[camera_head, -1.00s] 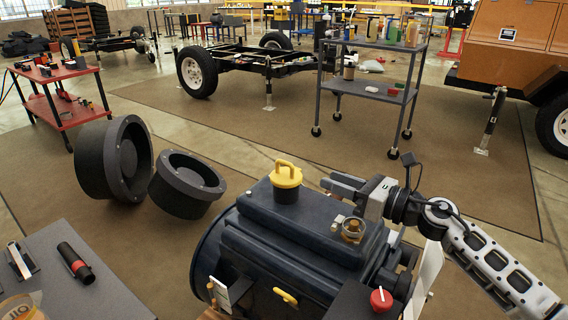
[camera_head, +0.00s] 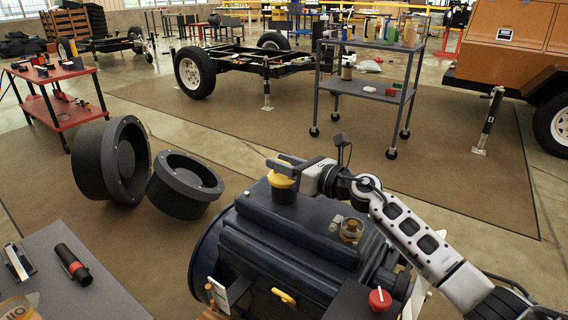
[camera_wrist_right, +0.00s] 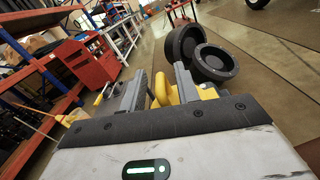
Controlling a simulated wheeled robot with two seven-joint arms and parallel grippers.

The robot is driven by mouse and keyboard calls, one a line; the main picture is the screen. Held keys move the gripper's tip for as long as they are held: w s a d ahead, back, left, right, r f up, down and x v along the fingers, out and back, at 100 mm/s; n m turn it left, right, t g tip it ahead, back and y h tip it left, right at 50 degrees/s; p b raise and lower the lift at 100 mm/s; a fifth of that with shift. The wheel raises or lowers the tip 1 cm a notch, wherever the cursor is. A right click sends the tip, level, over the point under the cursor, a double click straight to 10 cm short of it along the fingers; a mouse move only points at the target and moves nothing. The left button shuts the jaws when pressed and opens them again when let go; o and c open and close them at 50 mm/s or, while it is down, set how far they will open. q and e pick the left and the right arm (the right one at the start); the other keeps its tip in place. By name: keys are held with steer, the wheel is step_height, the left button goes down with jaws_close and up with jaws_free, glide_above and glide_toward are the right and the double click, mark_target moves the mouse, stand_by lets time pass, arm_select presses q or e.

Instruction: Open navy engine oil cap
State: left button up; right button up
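The navy engine (camera_head: 285,235) fills the lower middle of the head view. Its yellow oil cap (camera_head: 281,182), with a raised handle, sits on a dark neck on top. My right gripper (camera_head: 280,168) is at the cap, reaching in from the right and partly covering the handle. In the right wrist view the yellow handle (camera_wrist_right: 162,90) stands between the two fingers (camera_wrist_right: 158,88), with a finger on each side and small gaps showing; the fingers look open around it. My left gripper is not in view.
A red knob (camera_head: 380,299) and a small round brass-coloured fitting (camera_head: 351,230) are on the engine's right part. A grey table (camera_head: 75,250) with a black-and-red tool (camera_head: 74,264) is at lower left. Two black round parts (camera_head: 125,160) lie on the floor behind.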

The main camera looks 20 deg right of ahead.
jaws_close()
